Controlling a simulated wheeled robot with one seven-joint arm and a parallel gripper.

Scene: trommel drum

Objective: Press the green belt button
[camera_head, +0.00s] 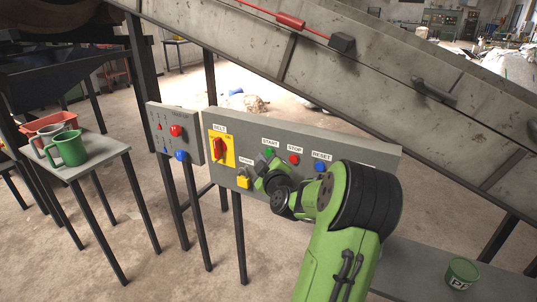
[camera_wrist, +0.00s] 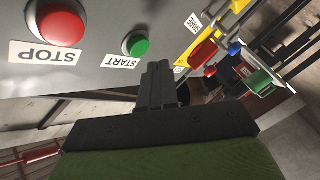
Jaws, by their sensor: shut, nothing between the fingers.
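The green belt button (camera_head: 268,153) sits under a START label on the grey control panel (camera_head: 370,160). It also shows in the wrist view (camera_wrist: 137,43), upside down, as a green dome in a dark ring. My gripper (camera_head: 258,163) is in front of the panel, close by the green button and partly overlapped by my wrist. In the wrist view my gripper (camera_wrist: 158,70) is shut and empty, its black fingertips a little below and right of the button. I see no contact with the button, and the remaining gap is hard to judge.
A red STOP button (camera_head: 293,160) and a blue RESET button (camera_head: 320,167) are to the right. A red switch on a yellow plate (camera_head: 229,151) and a yellow button (camera_head: 243,182) are to the left. A conveyor frame (camera_head: 380,70) slopes above. A table (camera_head: 95,160) holds mugs.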

